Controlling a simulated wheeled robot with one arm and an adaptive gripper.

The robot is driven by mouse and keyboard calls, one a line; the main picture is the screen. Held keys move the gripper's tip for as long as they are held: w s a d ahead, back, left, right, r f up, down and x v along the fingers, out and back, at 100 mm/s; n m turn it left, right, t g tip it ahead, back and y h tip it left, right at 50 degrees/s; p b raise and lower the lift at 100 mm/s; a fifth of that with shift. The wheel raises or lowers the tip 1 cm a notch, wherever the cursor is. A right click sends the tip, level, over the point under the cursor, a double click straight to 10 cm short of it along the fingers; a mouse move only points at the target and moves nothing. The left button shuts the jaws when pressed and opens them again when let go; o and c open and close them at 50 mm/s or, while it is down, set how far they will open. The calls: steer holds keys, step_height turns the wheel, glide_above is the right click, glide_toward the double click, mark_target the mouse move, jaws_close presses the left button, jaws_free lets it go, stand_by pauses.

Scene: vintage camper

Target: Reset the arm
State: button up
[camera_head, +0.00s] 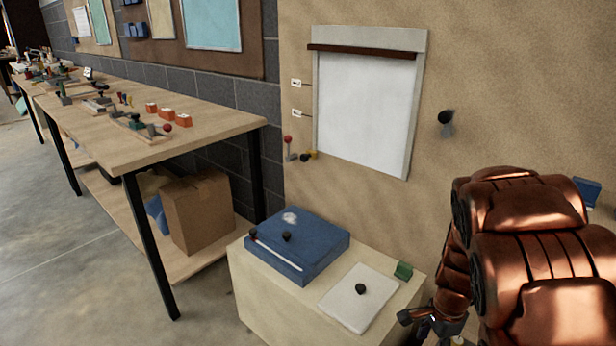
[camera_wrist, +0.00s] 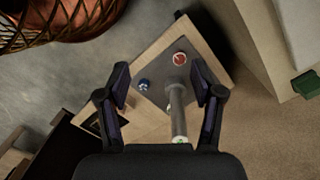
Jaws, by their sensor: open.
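My copper-coloured arm (camera_head: 525,255) stands at the right of the head view. My gripper (camera_head: 435,318) is low beside the right end of the cream cabinet, partly cut off by the frame edge. In the wrist view my gripper (camera_wrist: 162,85) is open, its two dark fingers spread apart with nothing held between them. Beyond the fingers is a wooden board with a grey plate (camera_wrist: 157,68), bearing a red knob (camera_wrist: 180,58), a blue knob (camera_wrist: 144,85) and a grey lever (camera_wrist: 178,110). I cannot tell whether the fingers touch the lever.
A cream cabinet (camera_head: 255,308) carries a blue box (camera_head: 300,245), a white plate with a black knob (camera_head: 350,300) and a green block (camera_head: 403,271). A long workbench (camera_head: 90,125) with several small devices runs along the left. Concrete floor (camera_head: 75,265) is open at the left.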

steer(key=s+a+r+n+g, duration=0.1)
steer(key=s+a+r+n, duration=0.2)
steer(key=s+r+n, duration=0.35)
steer(key=s+a+r+n, duration=0.3)
steer(key=s+n, duration=0.1)
steer(key=s, duration=0.5)
steer(key=s+a+r+n+g, duration=0.1)
steer(key=s+a+r+n, duration=0.2)
steer(key=s+r+n, duration=0.4)
step_height(320, 180, up, 19)
steer(key=s+m+p, duration=0.1)
steer(key=p, duration=1.9)
steer(key=shift+a+t+h, duration=0.15)
steer(key=shift+t+h, duration=0.15)
steer(key=shift+s+f, duration=0.1)
